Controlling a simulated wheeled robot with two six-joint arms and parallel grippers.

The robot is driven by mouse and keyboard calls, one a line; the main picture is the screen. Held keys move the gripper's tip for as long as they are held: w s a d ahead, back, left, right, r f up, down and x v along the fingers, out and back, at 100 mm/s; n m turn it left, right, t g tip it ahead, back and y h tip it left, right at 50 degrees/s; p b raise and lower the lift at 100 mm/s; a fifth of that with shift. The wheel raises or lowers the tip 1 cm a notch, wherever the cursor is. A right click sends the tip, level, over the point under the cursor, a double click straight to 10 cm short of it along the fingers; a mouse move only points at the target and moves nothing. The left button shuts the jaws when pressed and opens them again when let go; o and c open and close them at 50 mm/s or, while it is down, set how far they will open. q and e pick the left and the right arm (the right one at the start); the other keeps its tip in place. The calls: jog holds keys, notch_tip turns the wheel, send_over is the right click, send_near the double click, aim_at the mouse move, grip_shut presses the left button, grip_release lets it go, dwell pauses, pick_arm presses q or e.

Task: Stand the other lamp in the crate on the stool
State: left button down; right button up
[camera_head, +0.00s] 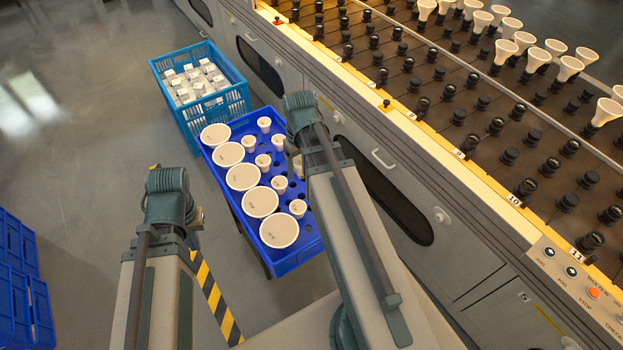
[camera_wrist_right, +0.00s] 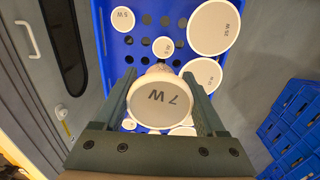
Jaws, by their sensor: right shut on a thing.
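A blue crate with a perforated floor (camera_head: 312,232) stands on a dark-legged stand beside the machine. It holds a row of large white round lamps (camera_head: 242,177) and several small ones (camera_head: 263,161). In the right wrist view my right gripper (camera_wrist_right: 159,76) is shut on a white lamp (camera_wrist_right: 160,100) marked 7 W, its face toward the camera. The crate's blue floor (camera_wrist_right: 140,42) shows beyond it. Whether the lamp touches the crate is unclear.
A lighter blue crate (camera_head: 238,98) with several white boxes stands behind. Rows of dark sockets (camera_head: 480,103) run along the machine at right, several with lamps in them. Stacked blue crates (camera_head: 18,265) stand at the far left.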

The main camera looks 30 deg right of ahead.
jog(key=w+d+f+m+b, duration=0.1)
jog(key=w+d+f+b, duration=0.3)
jog(key=f+b, duration=0.3)
jog(key=w+d+f+b, duration=0.4)
jog(key=f+b, duration=0.4)
jog(key=f, duration=0.2)
jog(key=shift+w+d+f+m, duration=0.35)
jog(key=shift+d+f+m, duration=0.05)
jog(key=shift+d, duration=0.1)
jog(key=shift+f+b, duration=2.4)
jog(key=shift+b, duration=0.1)
jog(key=shift+f, duration=0.1)
jog(key=shift+f+b, duration=1.45)
jog(key=shift+b, duration=0.1)
jog(key=o, duration=1.3)
jog(key=shift+r, duration=0.1)
